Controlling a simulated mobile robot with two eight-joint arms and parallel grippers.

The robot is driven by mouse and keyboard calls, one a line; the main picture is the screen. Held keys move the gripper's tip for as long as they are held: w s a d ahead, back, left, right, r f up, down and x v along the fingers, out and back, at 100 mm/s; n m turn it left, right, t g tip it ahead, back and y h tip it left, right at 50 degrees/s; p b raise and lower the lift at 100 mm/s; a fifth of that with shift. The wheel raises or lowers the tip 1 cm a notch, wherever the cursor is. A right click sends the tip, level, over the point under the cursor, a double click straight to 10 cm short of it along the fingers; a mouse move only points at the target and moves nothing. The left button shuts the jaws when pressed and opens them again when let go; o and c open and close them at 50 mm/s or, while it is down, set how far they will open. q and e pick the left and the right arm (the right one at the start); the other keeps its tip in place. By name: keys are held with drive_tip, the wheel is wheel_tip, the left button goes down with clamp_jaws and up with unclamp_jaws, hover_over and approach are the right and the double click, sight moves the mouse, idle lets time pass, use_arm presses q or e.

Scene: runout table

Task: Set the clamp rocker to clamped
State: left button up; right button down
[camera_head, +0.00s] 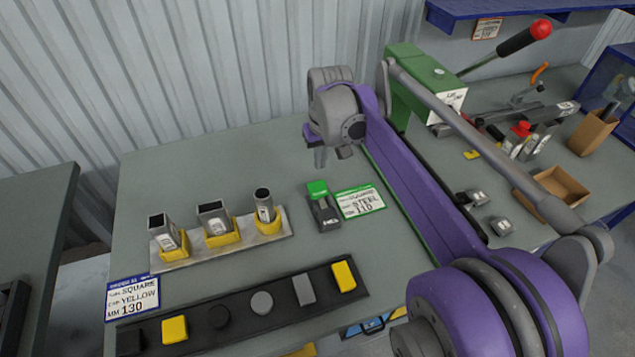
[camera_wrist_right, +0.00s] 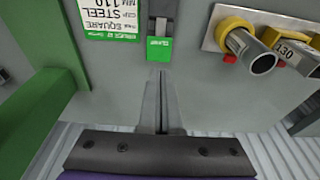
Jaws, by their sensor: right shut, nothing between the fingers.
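The clamp rocker (camera_head: 318,188) is a small switch with a green far end and a dark grey near end, lying on the table beside a green-edged card. In the right wrist view its green end (camera_wrist_right: 159,49) faces my fingertips and bears small lettering that I cannot read surely. Which way the rocker is tipped is hard to tell. My right gripper (camera_head: 322,157) points down just behind the rocker, above the table. In the wrist view its fingers (camera_wrist_right: 162,80) are together, empty, and show a small gap to the green end. My left gripper is out of view.
A card (camera_head: 360,202) lies right of the rocker. A plate (camera_head: 284,229) with several tube pieces in yellow holders stands left. A dark strip of caps (camera_head: 235,317) lies in front. A green machine (camera_head: 415,75) with a red-knobbed lever stands behind my right arm.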

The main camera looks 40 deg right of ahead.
sight(315, 185)
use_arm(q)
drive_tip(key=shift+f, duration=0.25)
use_arm(e)
drive_tip(key=f, duration=0.3)
drive_tip(key=w+f, duration=0.1)
drive_tip(key=f, duration=0.3)
drive_tip(key=w+f, duration=0.1)
drive_tip(key=f, duration=0.2)
drive_tip(key=shift+d+f, duration=0.3)
drive_tip(key=shift+d, duration=0.05)
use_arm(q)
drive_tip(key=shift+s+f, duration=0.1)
use_arm(e)
drive_tip(key=shift+w+d+f+g+y+b, duration=0.1)
drive_tip(key=shift+w+f+g+y+b, duration=0.1)
drive_tip(key=shift+w+f+g+b, duration=0.3)
drive_tip(key=shift+w+d+f+g+y+b, duration=0.15)
drive_tip(key=shift+g+y+b, duration=0.1)
drive_tip(key=shift+g, duration=0.45)
drive_tip(key=shift+w+f+b, duration=0.2)
drive_tip(key=shift+f+b, duration=0.1)
drive_tip(key=shift+f, duration=0.15)
drive_tip(key=shift+s+r, duration=0.1)
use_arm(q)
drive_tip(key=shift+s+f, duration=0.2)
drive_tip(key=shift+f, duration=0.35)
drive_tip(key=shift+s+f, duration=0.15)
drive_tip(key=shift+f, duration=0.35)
